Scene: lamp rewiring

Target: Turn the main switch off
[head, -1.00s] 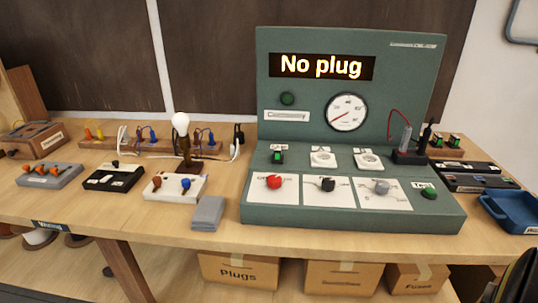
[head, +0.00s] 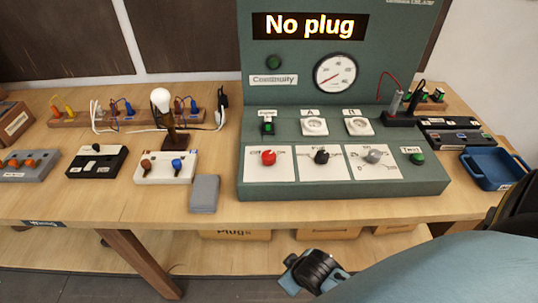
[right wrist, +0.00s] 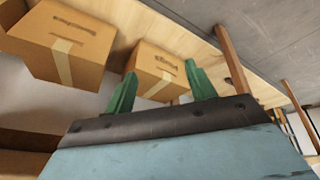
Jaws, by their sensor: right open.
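The grey-green test console (head: 420,186) stands on the bench, its display reading "No plug". A small green-lit rocker switch (head: 268,126) sits at its upper left, beside two white sockets; its label is too small to read surely. A red knob (head: 268,158), a black knob (head: 321,157) and a grey knob (head: 373,156) sit below on white panels. My right gripper (right wrist: 160,72) is open and empty in the right wrist view, its green fingers apart, facing cardboard boxes under the bench. My right arm (head: 430,272) crosses the head view's lower right. My left gripper is out of view.
A bulb on a stand (head: 161,100), a grey block (head: 204,194) and small switch boxes stand left of the console. A blue tray (head: 490,170) is at the right. Cardboard boxes (right wrist: 62,40) sit below the bench. The bench's front edge lies between my right arm and the console.

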